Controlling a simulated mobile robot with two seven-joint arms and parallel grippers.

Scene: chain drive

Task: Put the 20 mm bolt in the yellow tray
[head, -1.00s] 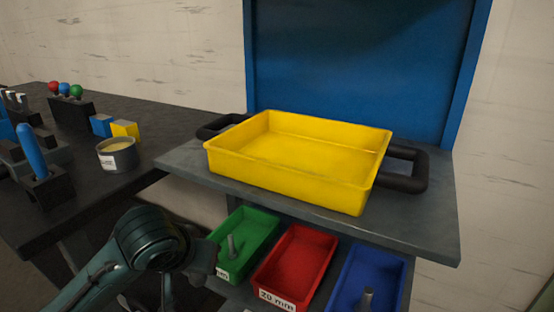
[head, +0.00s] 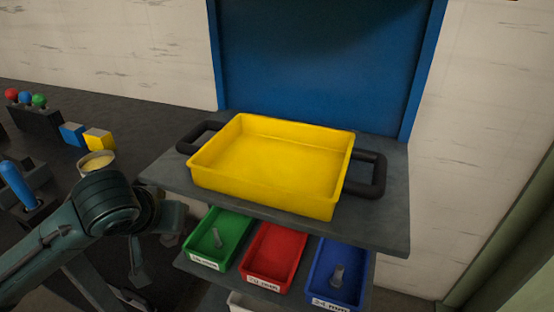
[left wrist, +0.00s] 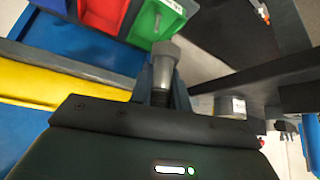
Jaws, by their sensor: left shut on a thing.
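The yellow tray (head: 262,180) stands empty on the upper shelf; its yellow side also shows at the left of the left wrist view (left wrist: 60,82). My left gripper (left wrist: 163,92) is shut on a grey bolt (left wrist: 165,55), whose hexagonal head points away from the gripper. In the head view my left arm (head: 105,205) is at the left, beside the shelf and outside the tray; its fingers and the bolt are not clear there. The red bin (head: 272,252) below the tray is empty. My right gripper is not in view.
A green bin (head: 225,228) and a blue bin (head: 325,262) flank the red one, each with a bolt. Black handles (head: 372,175) stick out from the tray's sides. The shelf edge (head: 385,238) overhangs the bins. A dark bench with a tin (head: 97,163) stands left.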

